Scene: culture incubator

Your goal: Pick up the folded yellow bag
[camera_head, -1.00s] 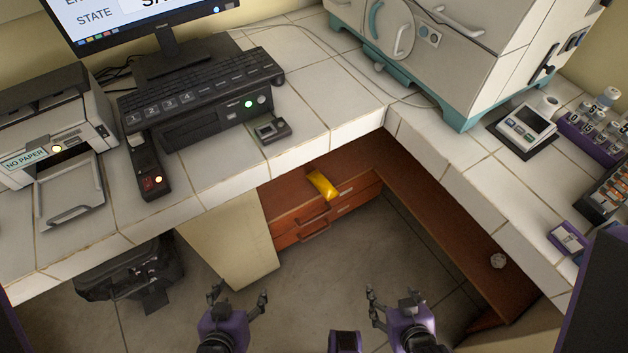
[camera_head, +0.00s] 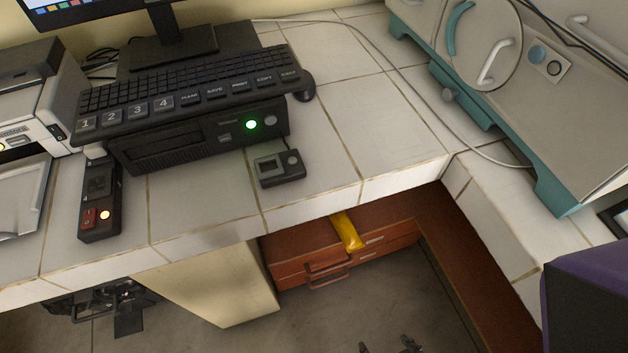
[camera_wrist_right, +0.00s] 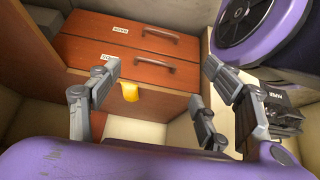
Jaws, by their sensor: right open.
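The folded yellow bag (camera_head: 347,231) lies on top of the brown drawer unit under the counter, hanging a little over its front edge. The counter edge hides part of it in the head view. In the right wrist view a yellow piece (camera_wrist_right: 130,91) shows between the fingers, farther off, at the edge of the drawer unit. My right gripper (camera_wrist_right: 160,90) is open and empty, with its fingers spread and apart from the bag. In the head view only dark gripper tips (camera_head: 392,345) show at the bottom edge. My left gripper cannot be made out.
The drawer unit (camera_head: 300,268) has handles on its front. The white tiled counter (camera_head: 200,220) overhangs it. A keyboard (camera_head: 190,95), a small grey device (camera_head: 279,168) and a red-switch power strip (camera_head: 100,205) sit on top. The floor in front is clear.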

